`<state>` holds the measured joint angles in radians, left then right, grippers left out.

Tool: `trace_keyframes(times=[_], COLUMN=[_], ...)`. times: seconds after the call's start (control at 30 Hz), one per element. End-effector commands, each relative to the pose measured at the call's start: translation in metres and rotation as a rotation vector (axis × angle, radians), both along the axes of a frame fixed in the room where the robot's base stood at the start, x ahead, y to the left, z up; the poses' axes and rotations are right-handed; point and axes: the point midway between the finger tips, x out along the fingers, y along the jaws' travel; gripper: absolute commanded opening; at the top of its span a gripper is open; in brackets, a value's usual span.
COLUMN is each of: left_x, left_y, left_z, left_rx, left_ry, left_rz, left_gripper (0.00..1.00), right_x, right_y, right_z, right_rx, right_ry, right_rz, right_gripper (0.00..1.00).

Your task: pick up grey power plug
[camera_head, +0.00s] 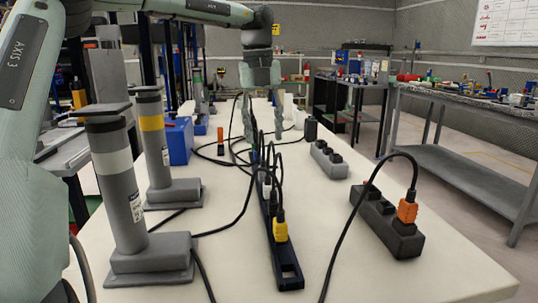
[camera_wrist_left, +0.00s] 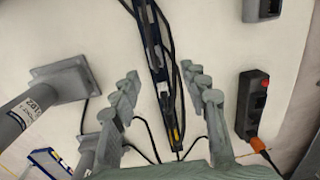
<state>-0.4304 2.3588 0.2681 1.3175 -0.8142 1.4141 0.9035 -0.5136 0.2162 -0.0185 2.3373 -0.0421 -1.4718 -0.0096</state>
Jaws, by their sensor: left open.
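A long dark power strip (camera_head: 286,268) lies lengthwise on the white table, with plugs and black cables along it. A light grey plug (camera_head: 267,184) sits in it, beyond a yellow plug (camera_head: 280,230). My left gripper (camera_head: 264,137) points down over the far part of the strip, fingers apart and empty. In the left wrist view, the strip (camera_wrist_left: 151,40) runs between the open fingers (camera_wrist_left: 160,76). Cables partly cover the plugs there, and the grey one is hard to make out. My right gripper is not in view.
Two grey posts on square bases (camera_head: 150,258) stand at the left. A dark power block with an orange plug (camera_head: 407,212) lies at the right, and a grey block (camera_head: 328,160) farther back. Loose cables cross the table. The front right corner is clear.

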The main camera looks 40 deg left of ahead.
Motion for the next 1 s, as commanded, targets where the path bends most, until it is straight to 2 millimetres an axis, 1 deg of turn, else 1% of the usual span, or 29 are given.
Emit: trace_keyframes(times=[0.03, 0.1, 0.2, 0.3, 0.47, 0.73, 0.83, 1.0], left_x=[-0.002, -0.005, -0.007, -0.006, -0.006, -0.004, -0.004, -0.004], left_y=[-0.003, -0.005, -0.005, -0.005, -0.003, 0.001, 0.001, 0.001], left_z=[-0.012, -0.023, -0.036, -0.048, -0.06, -0.099, -0.105, -0.104], left_rx=[0.003, 0.005, 0.004, 0.003, 0.004, 0.003, 0.004, 0.005], left_ry=[0.046, 0.081, 0.099, 0.098, 0.096, 0.096, 0.094, 0.092], left_rz=[-0.002, -0.003, -0.002, -0.002, -0.002, -0.002, -0.002, -0.002], left_gripper=[0.45, 0.45, 0.45, 0.45, 0.45, 0.45, 0.45, 0.45], right_x=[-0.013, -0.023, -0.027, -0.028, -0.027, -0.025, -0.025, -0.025], right_y=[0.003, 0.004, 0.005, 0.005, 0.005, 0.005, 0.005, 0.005], right_z=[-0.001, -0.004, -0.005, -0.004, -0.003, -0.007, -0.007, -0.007], right_rx=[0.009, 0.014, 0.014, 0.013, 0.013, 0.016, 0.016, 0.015], right_ry=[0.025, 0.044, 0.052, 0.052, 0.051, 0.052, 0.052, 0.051], right_rz=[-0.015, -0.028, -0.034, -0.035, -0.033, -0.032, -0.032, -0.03], right_gripper=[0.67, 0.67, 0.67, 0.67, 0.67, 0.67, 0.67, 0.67])
